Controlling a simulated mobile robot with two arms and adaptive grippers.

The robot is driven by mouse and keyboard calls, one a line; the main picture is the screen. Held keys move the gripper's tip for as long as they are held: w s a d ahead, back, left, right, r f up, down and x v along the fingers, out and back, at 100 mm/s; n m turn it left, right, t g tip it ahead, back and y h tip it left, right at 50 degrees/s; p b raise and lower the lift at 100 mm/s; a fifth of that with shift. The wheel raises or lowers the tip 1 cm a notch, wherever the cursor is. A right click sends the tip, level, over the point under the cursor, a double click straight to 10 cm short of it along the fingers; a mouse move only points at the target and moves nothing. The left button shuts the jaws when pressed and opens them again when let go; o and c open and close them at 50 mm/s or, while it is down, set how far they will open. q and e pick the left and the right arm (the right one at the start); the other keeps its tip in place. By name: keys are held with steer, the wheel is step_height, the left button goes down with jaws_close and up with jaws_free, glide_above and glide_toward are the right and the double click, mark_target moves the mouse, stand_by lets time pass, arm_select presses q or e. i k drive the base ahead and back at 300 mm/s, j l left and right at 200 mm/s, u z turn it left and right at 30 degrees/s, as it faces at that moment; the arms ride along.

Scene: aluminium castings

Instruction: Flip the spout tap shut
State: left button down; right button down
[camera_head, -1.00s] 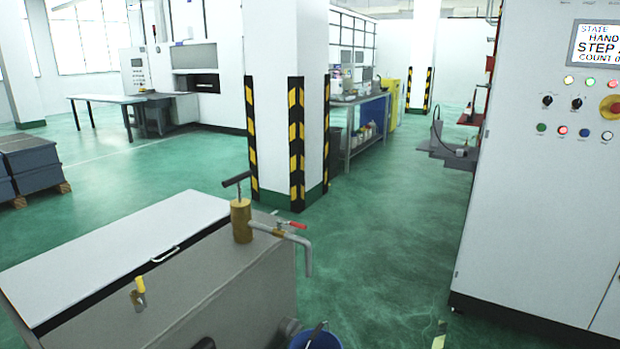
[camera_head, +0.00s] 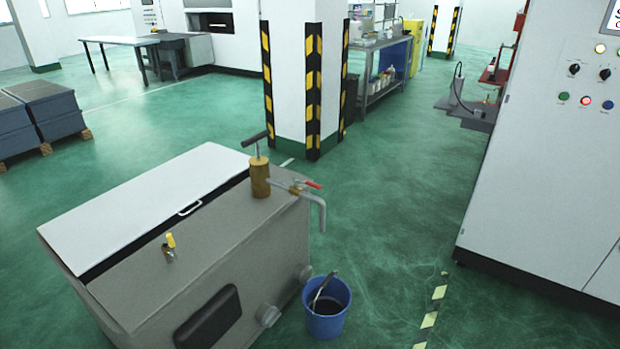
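The spout tap is a small red lever (camera_head: 313,184) on a grey bent spout pipe (camera_head: 318,203). The pipe comes out of a brass hand pump (camera_head: 260,178) with a dark T-handle, on top of a grey tank (camera_head: 225,262). The red lever lies roughly along the pipe, pointing right toward the bend. The spout end points down above and near a blue bucket (camera_head: 327,322) on the floor, which has a grey curved object and dark contents in it. Neither of my grippers shows in the view.
The tank has a white lid (camera_head: 135,205) and a yellow-handled valve (camera_head: 170,243) on top. A striped pillar (camera_head: 305,90) stands behind the tank. A white control cabinet (camera_head: 550,170) stands at the right.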

mark_target(316, 186)
steer(key=i+l+u, duration=0.1)
steer(key=i+l, duration=0.2)
steer(key=i+l+u, duration=0.15)
steer(key=l, duration=0.35)
steer(key=i+l+u, duration=0.1)
steer(key=i+l, duration=0.25)
steer(key=l, duration=0.15)
steer(key=i+l+u, duration=0.1)
steer(key=i+l, duration=0.15)
steer(key=l, duration=0.2)
steer(key=i+l+u, duration=0.15)
steer(key=l, duration=0.35)
steer(key=i+l+u, duration=0.1)
steer(key=i+l, duration=0.15)
steer(key=l, duration=0.25)
steer(key=i+l+u, duration=0.1)
steer(key=l, duration=0.45)
steer(key=i+l+u, duration=0.15)
steer(key=l, duration=0.4)
steer(key=i, duration=0.1)
